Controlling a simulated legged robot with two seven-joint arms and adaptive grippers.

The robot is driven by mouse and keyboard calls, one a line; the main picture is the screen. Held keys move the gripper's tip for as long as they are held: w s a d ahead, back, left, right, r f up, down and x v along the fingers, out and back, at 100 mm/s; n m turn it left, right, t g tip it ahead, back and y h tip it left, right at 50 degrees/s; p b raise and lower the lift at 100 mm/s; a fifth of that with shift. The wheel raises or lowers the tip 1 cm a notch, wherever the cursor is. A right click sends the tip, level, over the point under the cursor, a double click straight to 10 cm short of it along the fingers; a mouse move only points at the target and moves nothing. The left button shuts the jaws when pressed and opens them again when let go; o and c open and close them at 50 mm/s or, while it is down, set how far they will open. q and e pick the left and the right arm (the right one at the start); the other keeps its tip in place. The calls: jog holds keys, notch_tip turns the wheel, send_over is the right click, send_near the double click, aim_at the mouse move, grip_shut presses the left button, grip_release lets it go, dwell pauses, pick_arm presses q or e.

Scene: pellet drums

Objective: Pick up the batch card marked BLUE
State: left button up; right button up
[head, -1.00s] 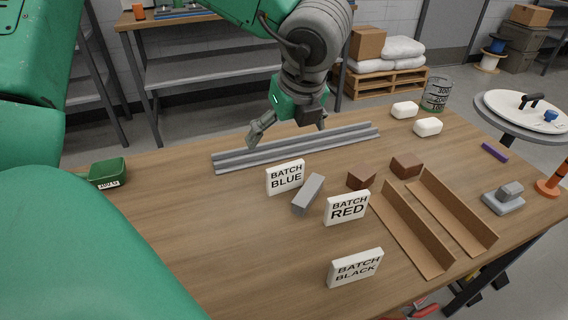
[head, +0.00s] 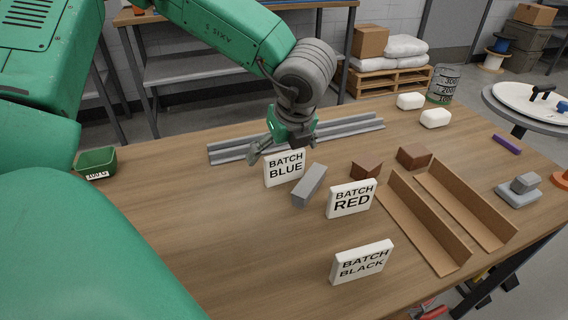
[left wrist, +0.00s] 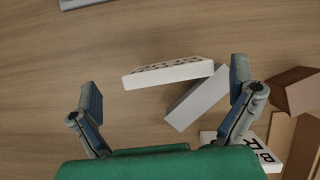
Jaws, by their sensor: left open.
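The white batch card marked BLUE (head: 284,168) stands upright on the wooden table; in the left wrist view its top edge (left wrist: 168,73) shows ahead between my fingers. My left gripper (head: 282,152) is open and empty, just behind and above this card, with one finger beside its upper left. In the left wrist view the open fingers (left wrist: 166,100) stand wide apart, and a grey block (left wrist: 198,97) lies close to the right finger. The batch card marked RED (head: 351,199) and the one marked BLACK (head: 361,262) stand nearer the front. My right gripper is not in view.
A grey block (head: 310,185) touches or nearly touches the BLUE card's right side. Grey rails (head: 225,153) lie behind it. Brown blocks (head: 414,156) and brown angle pieces (head: 425,230) lie to the right. A green bin (head: 97,162) stands left. The table's front left is clear.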

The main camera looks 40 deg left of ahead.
aim_at(283, 163)
pick_arm(q)
jog(key=f, duration=0.1)
jog(key=f+b, duration=0.1)
jog(key=f, duration=0.1)
jog(key=w+f, duration=0.1)
jog(key=shift+w+a+f+b, duration=0.1)
jog(key=shift+a+f+b, duration=0.1)
jog(key=shift+a+b, duration=0.1)
jog(key=shift+a+f, duration=0.1)
jog(key=shift+a, duration=0.3)
jog(key=shift+c, duration=0.5)
jog(key=c, duration=0.6)
jog(key=shift+c, duration=1.4)
jog(key=shift+d, duration=0.3)
